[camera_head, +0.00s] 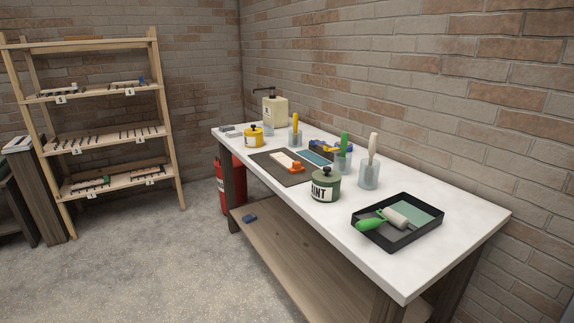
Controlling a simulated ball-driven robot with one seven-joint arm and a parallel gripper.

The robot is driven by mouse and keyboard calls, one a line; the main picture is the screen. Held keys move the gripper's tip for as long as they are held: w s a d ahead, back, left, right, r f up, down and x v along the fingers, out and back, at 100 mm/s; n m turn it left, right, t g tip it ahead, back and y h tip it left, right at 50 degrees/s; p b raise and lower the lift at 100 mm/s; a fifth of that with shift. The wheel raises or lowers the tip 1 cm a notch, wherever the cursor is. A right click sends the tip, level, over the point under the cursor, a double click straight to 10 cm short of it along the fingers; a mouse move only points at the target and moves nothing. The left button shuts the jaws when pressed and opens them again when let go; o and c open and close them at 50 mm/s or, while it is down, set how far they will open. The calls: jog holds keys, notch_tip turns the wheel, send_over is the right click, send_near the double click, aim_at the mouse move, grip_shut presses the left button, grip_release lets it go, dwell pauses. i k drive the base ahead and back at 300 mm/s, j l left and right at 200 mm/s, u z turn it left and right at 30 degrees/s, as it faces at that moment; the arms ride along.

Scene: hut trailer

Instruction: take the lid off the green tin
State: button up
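The green tin (325,190) stands upright on the white-topped table, near its front edge. It has a pale label with dark letters ending in "NT". A green lid (326,175) with a dark knob sits on top of the tin. My gripper is not in view.
A black paint tray (397,243) with a green-handled roller lies right of the tin. Clear cups (369,175) with brushes stand behind it. A dark mat (266,162), a yellow tin (254,138) and a cream pump container (275,111) are farther left. Floor (150,270) before the table is clear.

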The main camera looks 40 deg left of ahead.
aim_at(326, 175)
jog(key=i+j+u, duration=0.15)
jog(key=i+u, duration=0.6)
jog(key=u, duration=0.2)
jog(key=i+u, duration=0.75)
jog(key=i, duration=0.4)
